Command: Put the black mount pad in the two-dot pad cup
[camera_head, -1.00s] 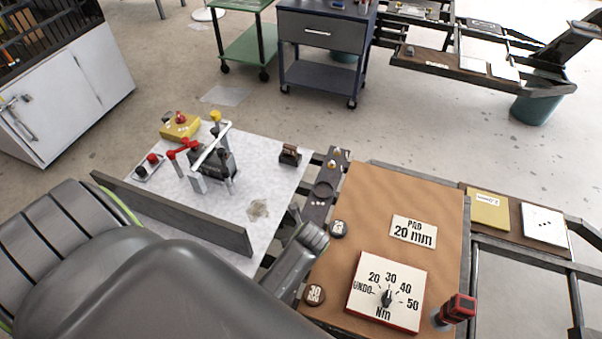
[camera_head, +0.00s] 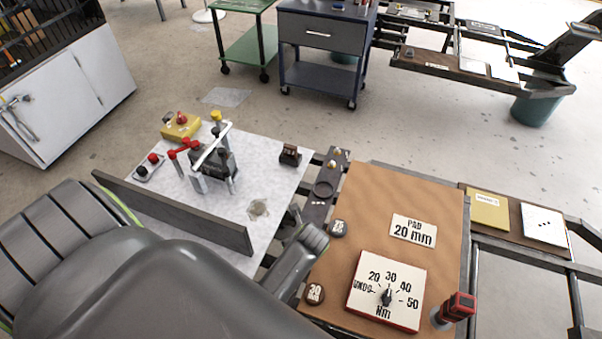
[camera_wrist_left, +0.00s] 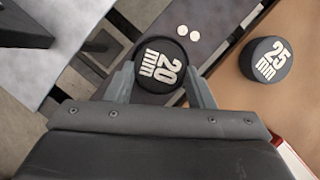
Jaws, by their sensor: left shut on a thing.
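Two white dots (camera_wrist_left: 188,33) mark the dark strip beside the pad. The pad is over or in the spot by these dots; the two-dot cup itself is hidden under it, so I cannot tell whether it is seated. In the head view my left arm (camera_head: 300,262) covers this end of the dark cup strip (camera_head: 336,166). My right gripper is not in view.
A 25 mm pad (camera_wrist_left: 267,60) stands on the brown board (camera_head: 375,200), with another pad (camera_head: 315,294) nearer. The board holds a PAD 20 mm card (camera_head: 413,231) and a torque dial (camera_head: 387,292). A white table (camera_head: 262,185) with levers lies left.

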